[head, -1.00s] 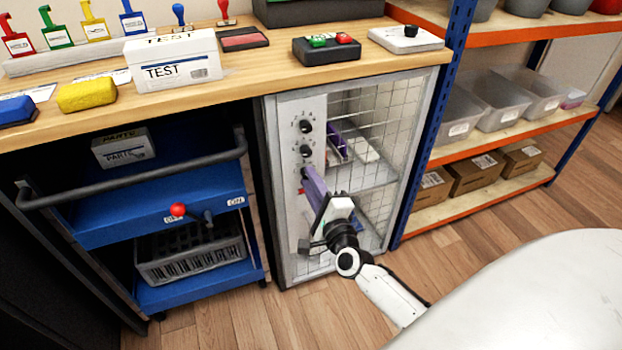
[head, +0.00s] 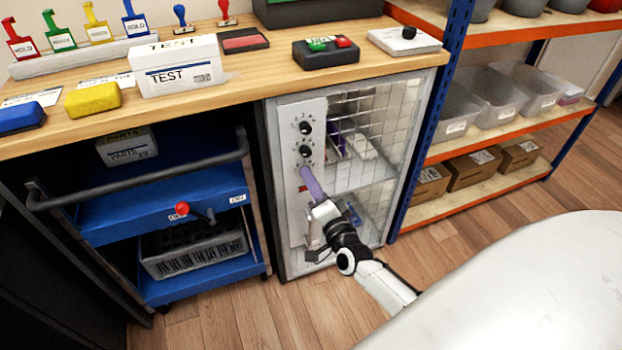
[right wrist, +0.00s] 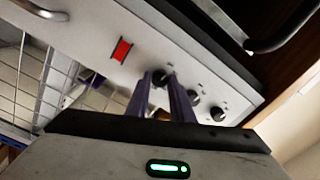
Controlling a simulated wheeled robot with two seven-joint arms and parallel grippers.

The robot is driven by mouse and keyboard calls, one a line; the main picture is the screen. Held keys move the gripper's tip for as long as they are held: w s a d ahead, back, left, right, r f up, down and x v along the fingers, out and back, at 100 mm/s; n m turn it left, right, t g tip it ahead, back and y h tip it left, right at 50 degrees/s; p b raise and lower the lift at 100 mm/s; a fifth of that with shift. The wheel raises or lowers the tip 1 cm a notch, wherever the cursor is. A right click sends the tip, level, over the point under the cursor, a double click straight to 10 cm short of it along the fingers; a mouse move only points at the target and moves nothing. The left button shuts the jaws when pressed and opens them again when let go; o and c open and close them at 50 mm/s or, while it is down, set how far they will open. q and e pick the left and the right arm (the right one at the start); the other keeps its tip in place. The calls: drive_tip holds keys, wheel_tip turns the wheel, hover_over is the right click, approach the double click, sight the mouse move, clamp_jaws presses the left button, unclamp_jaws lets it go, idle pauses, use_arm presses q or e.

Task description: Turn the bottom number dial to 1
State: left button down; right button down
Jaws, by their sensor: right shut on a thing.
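The cabinet's white panel (head: 297,112) carries a column of dark round dials with small marks around them. The top dial (head: 305,127) and middle dial (head: 305,151) show clearly in the head view. The bottom dial (right wrist: 160,79) shows in the right wrist view between the purple fingers of my right gripper (right wrist: 160,74); in the head view the fingers hide it. My right gripper (head: 306,171) is shut on this dial, reaching in from the lower right. The dial's pointer and numbers are too small to read. My left gripper is not in view.
A red switch (right wrist: 121,50) sits on the panel beside the bottom dial. A wire-mesh door (head: 385,110) lies right of the panel. A blue cart (head: 150,205) with a red-knobbed lever stands left, and a shelf rack (head: 500,125) stands right.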

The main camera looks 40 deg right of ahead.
idle(0.4)
drive_tip(key=c, duration=1.8)
unclamp_jaws()
drive_tip(key=shift+o, duration=1.2)
drive_tip(key=p+v, duration=0.1)
drive_tip(key=v, duration=0.9)
drive_tip(key=shift+s+a+n, duration=0.15)
drive_tip(key=shift+n, duration=0.15)
